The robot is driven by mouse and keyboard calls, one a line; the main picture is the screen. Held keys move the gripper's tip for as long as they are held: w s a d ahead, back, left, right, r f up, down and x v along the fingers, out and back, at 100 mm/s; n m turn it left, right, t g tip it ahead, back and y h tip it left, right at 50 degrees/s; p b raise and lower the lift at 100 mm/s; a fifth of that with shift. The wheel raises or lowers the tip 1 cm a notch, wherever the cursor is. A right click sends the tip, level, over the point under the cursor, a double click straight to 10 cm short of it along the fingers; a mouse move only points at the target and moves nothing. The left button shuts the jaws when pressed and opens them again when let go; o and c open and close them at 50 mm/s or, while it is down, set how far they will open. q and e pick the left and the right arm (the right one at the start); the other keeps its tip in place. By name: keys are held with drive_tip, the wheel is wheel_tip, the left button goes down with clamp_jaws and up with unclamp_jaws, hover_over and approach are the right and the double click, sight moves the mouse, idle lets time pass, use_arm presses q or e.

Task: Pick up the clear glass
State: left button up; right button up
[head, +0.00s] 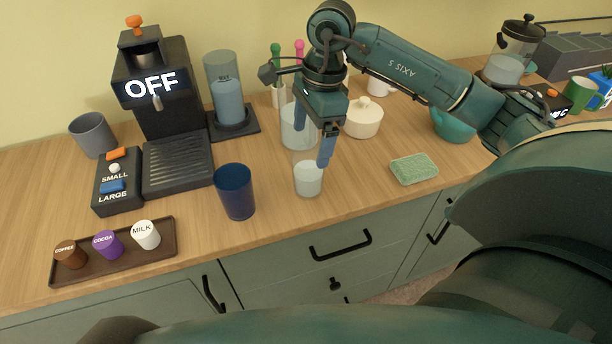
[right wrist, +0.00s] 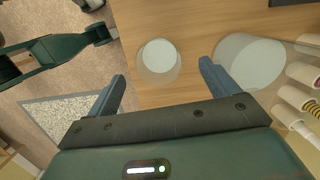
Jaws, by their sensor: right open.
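The clear glass (head: 308,180) stands upright near the counter's front edge, to the right of a dark blue cup (head: 235,192). It looks empty, with a pale base. My right gripper (head: 314,146) is above it, open and empty, with one blue finger partly overlapping the glass's rim in the head view. In the right wrist view the glass (right wrist: 158,60) lies ahead between the open fingers of the right gripper (right wrist: 163,72); I see no contact. My left gripper is not in view.
A larger clear container (head: 293,130) stands just behind the glass, and close to one finger in the right wrist view (right wrist: 250,65). A white lidded pot (head: 364,120), a green sponge (head: 414,169) and a coffee machine (head: 165,90) are around.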

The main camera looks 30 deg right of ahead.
sight(308, 164)
drive_tip(key=f, duration=0.7)
drive_tip(key=shift+a+f+p, duration=0.1)
drive_tip(key=shift+a+p, duration=0.3)
drive_tip(key=shift+c, duration=0.4)
drive_tip(key=c, duration=1.2)
